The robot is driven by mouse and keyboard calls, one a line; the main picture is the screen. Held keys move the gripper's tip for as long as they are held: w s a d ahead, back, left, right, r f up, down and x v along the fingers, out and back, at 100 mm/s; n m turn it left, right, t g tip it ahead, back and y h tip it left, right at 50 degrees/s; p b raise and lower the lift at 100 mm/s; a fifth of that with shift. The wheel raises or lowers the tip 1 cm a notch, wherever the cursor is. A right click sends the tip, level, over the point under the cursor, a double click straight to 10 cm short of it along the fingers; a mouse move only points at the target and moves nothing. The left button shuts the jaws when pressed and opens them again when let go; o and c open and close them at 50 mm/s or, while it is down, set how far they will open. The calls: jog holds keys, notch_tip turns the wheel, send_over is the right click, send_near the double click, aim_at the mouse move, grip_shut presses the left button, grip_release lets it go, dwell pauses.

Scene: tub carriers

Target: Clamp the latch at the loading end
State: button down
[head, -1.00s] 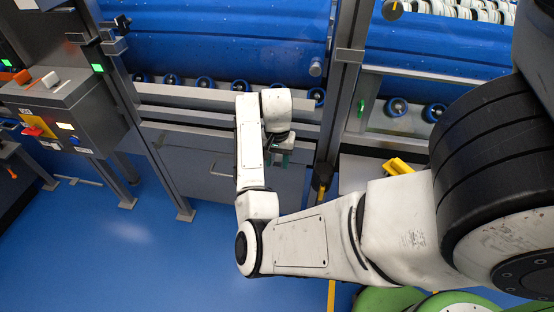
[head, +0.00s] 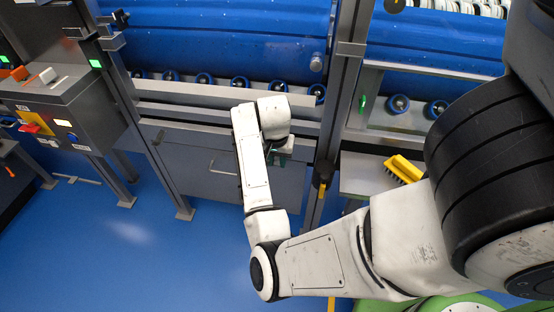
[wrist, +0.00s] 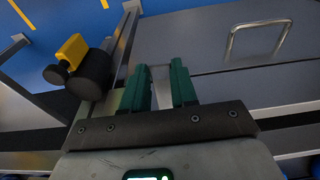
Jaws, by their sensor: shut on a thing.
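My gripper (wrist: 161,84) shows two green fingers in the wrist view, with a narrow gap between them. It is shut on a thin grey metal piece (wrist: 160,74), mostly hidden by the fingers; I cannot tell for certain whether this is the latch. In the head view my gripper (head: 283,152) is at the grey front panel below the blue tub, and my wrist partly covers it. A black and yellow knob (wrist: 80,66) sits left of the fingers in the wrist view, beside a metal post, apart from them.
A blue tub (head: 220,40) rests above blue rollers (head: 204,80). A wire handle (head: 222,168) is on the grey panel. A yellow brush (head: 404,168) lies on a shelf to the right. A control box (head: 60,105) stands at left. The blue floor (head: 110,255) in front is clear.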

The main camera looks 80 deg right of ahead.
notch_tip(320, 180, down, 3)
jog(key=h+b, duration=0.3)
jog(key=b, duration=0.2)
jog(key=shift+a+r, duration=0.1)
jog(key=f+h+b, duration=0.1)
jog(key=h+b, duration=0.2)
jog(key=b, duration=0.4)
jog(key=d+f+h+b, duration=0.1)
jog(key=h+b, duration=0.2)
jog(key=b, duration=0.4)
jog(key=d+f+t+h+b, duration=0.1)
jog(key=h+b, duration=0.3)
jog(key=b, duration=0.3)
jog(key=shift+w+d+f, duration=0.15)
jog(key=shift+f, duration=0.15)
jog(key=shift+r, duration=0.15)
jog(key=c, duration=0.9)
grip_release()
jog(key=shift+d, duration=0.1)
